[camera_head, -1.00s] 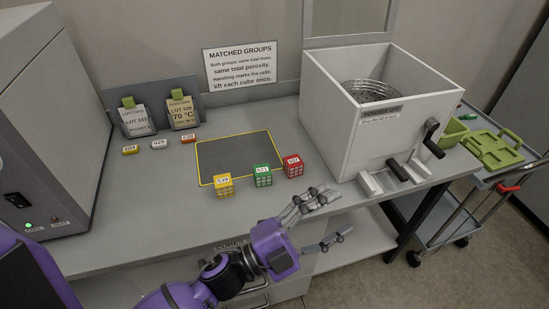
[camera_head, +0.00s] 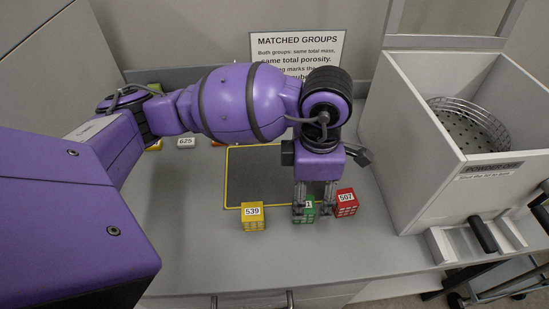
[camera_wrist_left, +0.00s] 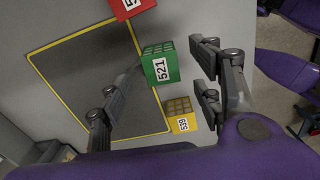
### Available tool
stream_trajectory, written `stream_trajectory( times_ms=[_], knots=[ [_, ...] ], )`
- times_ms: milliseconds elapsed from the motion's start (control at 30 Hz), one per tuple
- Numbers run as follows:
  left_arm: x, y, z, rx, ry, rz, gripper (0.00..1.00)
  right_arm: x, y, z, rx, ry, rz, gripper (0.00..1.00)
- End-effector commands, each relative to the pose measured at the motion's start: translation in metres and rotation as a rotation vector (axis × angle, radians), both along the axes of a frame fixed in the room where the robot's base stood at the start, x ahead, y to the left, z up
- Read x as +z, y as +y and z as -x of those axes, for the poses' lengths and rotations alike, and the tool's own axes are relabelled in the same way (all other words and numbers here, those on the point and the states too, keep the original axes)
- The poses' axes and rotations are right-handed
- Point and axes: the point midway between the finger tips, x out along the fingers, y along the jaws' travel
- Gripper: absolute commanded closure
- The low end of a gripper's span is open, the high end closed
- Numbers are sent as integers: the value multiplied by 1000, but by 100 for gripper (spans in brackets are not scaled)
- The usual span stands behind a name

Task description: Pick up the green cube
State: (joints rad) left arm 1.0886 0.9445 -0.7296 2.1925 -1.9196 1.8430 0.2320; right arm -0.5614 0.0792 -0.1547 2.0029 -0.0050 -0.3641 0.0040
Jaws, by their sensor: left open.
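The green cube (camera_head: 304,218), with a white label, stands on the grey bench between a yellow cube and a red cube. In the left wrist view the green cube (camera_wrist_left: 162,68) reads 521. My left gripper (camera_head: 314,211) points down over the cube, open, with its fingers partly hiding it in the head view. In the wrist view the cube shows in the gap between the spread fingers, close to the fingers on the right. I cannot tell whether any finger touches it. My right gripper is not in view.
The yellow cube 539 (camera_head: 252,217) stands left of the green one, and the red cube 507 (camera_head: 346,203) stands close on its right. A grey mat with a yellow border (camera_head: 250,170) lies behind. A white box (camera_head: 420,130) with a perforated basket stands at right.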

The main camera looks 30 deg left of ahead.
Motion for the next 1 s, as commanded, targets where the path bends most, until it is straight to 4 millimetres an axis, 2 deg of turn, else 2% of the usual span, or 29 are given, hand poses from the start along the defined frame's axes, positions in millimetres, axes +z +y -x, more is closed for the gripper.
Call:
stream_trajectory(
  times_ms=[200,400,700,767,1000],
  knots=[
    [-26,3,2,0,3,2,41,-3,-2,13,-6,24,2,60],
    [-54,5,2,-2,2,5,41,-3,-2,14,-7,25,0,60],
    [-61,5,2,-3,0,4,41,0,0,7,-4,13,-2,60],
    [-61,5,2,-3,1,5,46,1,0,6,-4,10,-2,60],
    [-61,5,2,-3,1,5,77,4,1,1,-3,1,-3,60]
  ],
)
